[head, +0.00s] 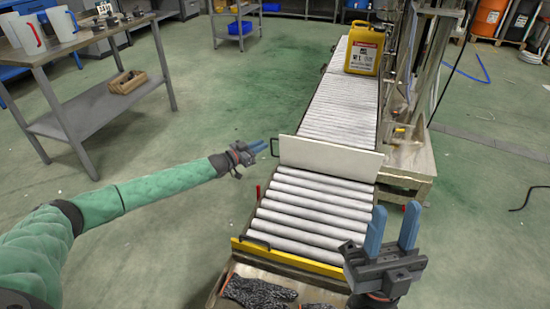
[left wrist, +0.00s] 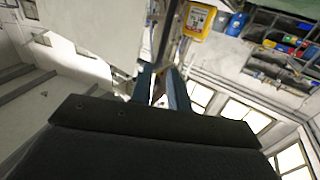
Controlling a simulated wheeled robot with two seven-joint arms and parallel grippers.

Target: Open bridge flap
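A roller conveyor runs away from me; its near roller section (head: 310,205) has a yellow front edge (head: 300,257) with a dark handle (head: 256,243). A pale flat panel (head: 330,157) stands across the conveyor between the near and far rollers, with a dark loop handle (head: 274,138) at its left end. I cannot tell for sure which part is the bridge flap. My left gripper (head: 267,146) is open, its blue fingertips just left of the loop handle; its fingers show apart in the left wrist view (left wrist: 162,75). My right gripper (head: 393,212) is open and empty at the near right.
A yellow jug (head: 364,48) stands on the far rollers (head: 338,100). Dark knit gloves (head: 258,291) lie at the near edge. A wooden and metal stand (head: 408,158) is right of the conveyor. A workbench (head: 85,55) is at left. The green floor between is clear.

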